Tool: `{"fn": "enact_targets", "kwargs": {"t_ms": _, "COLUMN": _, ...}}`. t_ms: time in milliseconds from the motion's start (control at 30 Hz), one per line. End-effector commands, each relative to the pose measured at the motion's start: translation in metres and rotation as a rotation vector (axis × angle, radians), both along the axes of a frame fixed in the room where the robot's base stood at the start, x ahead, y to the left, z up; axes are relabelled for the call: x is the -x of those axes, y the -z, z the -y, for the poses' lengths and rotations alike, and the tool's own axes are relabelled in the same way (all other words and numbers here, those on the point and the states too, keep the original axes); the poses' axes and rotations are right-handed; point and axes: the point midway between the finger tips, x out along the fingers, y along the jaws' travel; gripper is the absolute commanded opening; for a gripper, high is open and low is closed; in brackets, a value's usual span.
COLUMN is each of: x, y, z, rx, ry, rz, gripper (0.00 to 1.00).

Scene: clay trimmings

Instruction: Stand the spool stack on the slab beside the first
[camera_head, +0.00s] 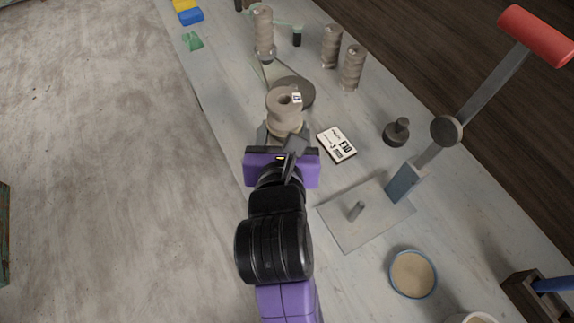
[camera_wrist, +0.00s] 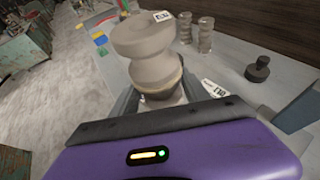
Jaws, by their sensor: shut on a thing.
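My gripper (camera_head: 285,133) is shut on a beige spool stack (camera_head: 284,103), with a wide rim, narrow waist and small white label on top. In the wrist view the spool stack (camera_wrist: 155,55) rises upright between the fingers, which grip its lower part. Beyond it, a dark round disc (camera_head: 304,92) lies on the bench, partly hidden by the stack. A taller ribbed beige stack (camera_head: 264,28) stands farther back. Which surface is the slab, and whether the held stack touches anything below, I cannot tell.
Two ribbed stacks (camera_head: 331,46) (camera_head: 352,68) stand right of the disc. A printed card (camera_head: 337,145), a dark knobbed weight (camera_head: 396,132) and a grey plate with a peg (camera_head: 380,222) and red-handled lever (camera_head: 535,33) lie right of my arm. A bowl (camera_head: 412,273) is nearer.

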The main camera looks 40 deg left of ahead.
Motion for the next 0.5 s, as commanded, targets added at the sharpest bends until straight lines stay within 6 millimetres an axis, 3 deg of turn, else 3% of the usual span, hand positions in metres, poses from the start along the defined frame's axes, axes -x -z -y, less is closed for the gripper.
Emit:
{"fn": "enact_targets", "kwargs": {"t_ms": 300, "x": 0.0, "y": 0.077, "z": 0.0, "rx": 0.003, "ry": 0.0, "rz": 0.0, "gripper": 0.01}}
{"fn": "enact_targets", "kwargs": {"t_ms": 500, "x": 0.0, "y": 0.112, "z": 0.0, "rx": -0.001, "ry": -0.002, "rz": 0.003, "gripper": 0.01}}
